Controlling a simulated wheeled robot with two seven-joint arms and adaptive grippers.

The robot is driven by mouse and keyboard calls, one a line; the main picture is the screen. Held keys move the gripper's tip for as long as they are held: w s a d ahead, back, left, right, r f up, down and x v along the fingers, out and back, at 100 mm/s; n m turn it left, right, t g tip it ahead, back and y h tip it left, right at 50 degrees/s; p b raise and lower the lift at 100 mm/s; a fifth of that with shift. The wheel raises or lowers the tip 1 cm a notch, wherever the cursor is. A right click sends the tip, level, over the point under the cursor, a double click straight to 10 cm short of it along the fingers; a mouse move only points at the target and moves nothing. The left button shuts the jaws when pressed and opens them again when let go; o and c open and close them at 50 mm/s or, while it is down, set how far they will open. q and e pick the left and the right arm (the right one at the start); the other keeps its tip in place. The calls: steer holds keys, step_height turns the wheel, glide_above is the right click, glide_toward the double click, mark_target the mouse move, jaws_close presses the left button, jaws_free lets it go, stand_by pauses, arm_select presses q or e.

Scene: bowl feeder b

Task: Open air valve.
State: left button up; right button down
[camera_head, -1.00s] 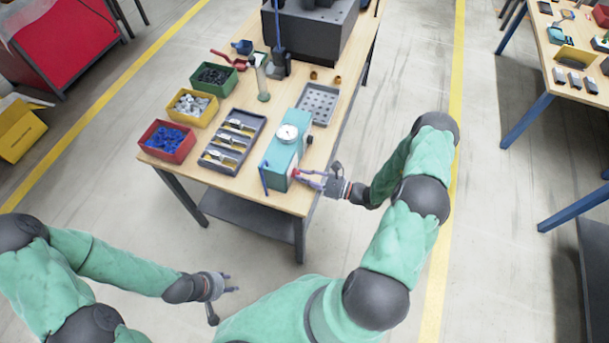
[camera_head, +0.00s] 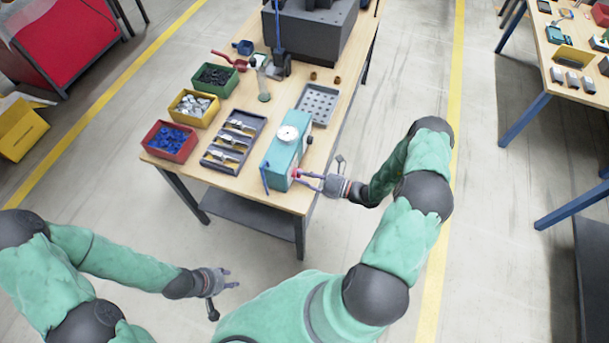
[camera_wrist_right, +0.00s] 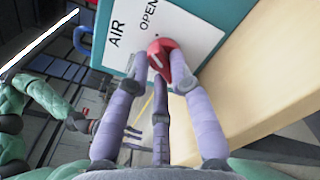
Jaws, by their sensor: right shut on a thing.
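The air unit is a teal box (camera_head: 277,167) with a round white gauge on top, near the table's front right corner. Its red valve knob (camera_wrist_right: 168,58) shows in the right wrist view, on a white plate (camera_wrist_right: 140,25) lettered AIR and OPEN. My left gripper (camera_head: 228,279) is empty, fingers apart, over the floor in front of the table.
A grey compartment tray (camera_head: 234,140) lies left of the box. Red (camera_head: 169,141), yellow (camera_head: 193,107) and green (camera_head: 215,79) bins line the table's left edge. A perforated grey tray (camera_head: 318,103) lies behind the box. The floor right of the table is clear around my arm.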

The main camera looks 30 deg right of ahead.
steer(key=shift+m, duration=1.1)
steer(key=c, duration=1.1)
jaws_free()
steer(key=shift+d, duration=0.1)
steer(key=v, duration=1.2)
